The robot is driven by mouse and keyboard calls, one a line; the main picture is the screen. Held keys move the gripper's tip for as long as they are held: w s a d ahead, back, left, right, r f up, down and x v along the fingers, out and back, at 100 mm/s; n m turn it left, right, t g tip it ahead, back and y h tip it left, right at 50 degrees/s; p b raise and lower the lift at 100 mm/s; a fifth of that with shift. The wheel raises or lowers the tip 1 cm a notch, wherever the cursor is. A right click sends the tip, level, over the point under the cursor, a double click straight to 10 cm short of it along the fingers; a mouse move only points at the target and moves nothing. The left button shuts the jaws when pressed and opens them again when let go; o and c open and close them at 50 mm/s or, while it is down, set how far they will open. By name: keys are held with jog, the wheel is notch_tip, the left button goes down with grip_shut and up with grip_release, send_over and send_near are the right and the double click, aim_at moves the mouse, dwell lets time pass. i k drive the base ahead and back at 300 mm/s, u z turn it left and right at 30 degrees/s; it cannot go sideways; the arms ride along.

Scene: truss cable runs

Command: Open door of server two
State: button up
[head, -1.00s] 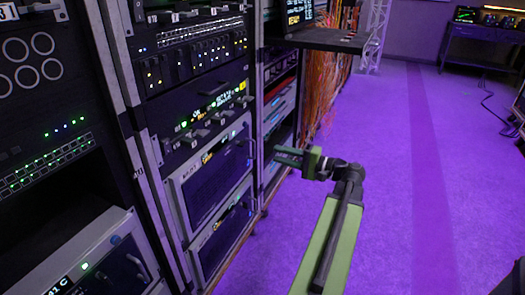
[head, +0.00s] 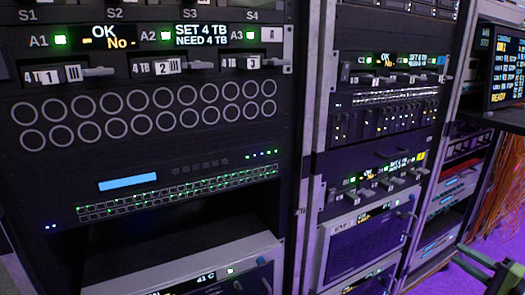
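No label reading server two can be made out. A silver-framed unit with a dark front panel (head: 358,238) sits low in the middle rack, with an upright handle (head: 406,226) at its right side. Another silver-framed unit (head: 185,262) sits at the bottom of the left rack and is partly cut off by the lower edge. The front of the middle-rack unit looks closed. My gripper (head: 457,254) shows at the lower right edge, its green fingers apart and pointing left, empty. It appears to the right of the middle-rack unit, and part of it is cut off.
The left rack (head: 150,130) has a drive panel reading "SET 4 TB NEED 4 TB" (head: 202,35). A shelf with a screen (head: 507,70) juts out at the right. Orange cables (head: 497,195) hang beneath it. Little floor shows.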

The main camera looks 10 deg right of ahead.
aim_at(350, 249)
jog(key=k, duration=0.9)
